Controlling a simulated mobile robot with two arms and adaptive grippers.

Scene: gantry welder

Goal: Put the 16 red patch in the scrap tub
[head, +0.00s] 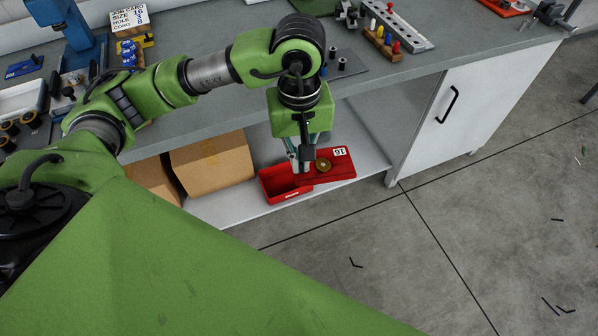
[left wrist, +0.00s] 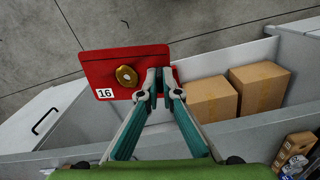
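The red 16 patch (head: 341,170) is a flat red plate with a white "16" label and a round brass piece on its face. It also shows large in the left wrist view (left wrist: 108,68). My left gripper (head: 303,165) points down with its fingers close together on one edge of the patch, and holds it raised in front of the bench. In the left wrist view the fingertips (left wrist: 159,78) overlap the patch edge. The red scrap tub (head: 283,193) is open-topped and sits on the low shelf, left of and partly behind the patch and fingers. My right gripper is not in view.
Cardboard boxes (head: 211,164) stand on the low shelf (head: 230,208) left of the tub. A white cabinet (head: 478,105) with a black handle is at the right. The grey bench top (head: 410,68) above carries tools and small parts. The floor in front is mostly clear.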

